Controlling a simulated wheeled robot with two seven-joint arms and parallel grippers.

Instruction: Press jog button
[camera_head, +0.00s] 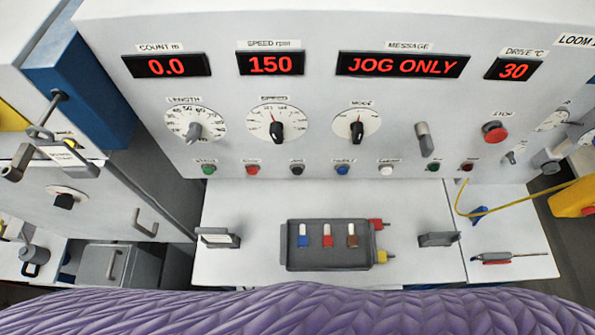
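A row of small push buttons runs along the lower edge of the loom's sloping grey panel (225,60). From the left they are a green button (209,170), a red button (252,170), a black button (297,170), a blue button (342,170) and a white button (386,171). Small labels sit above them, too small to read surely, so I cannot tell for certain which is the jog button. The message display (403,65) reads JOG ONLY. Neither of my grippers shows in the head view.
Above the buttons are the length dial (195,128), speed dial (274,126), mode dial (357,128), a grey lever (424,138) and a red stop knob (495,132). A grey tray (326,263) stands on the shelf below. Purple fabric (300,312) fills the front.

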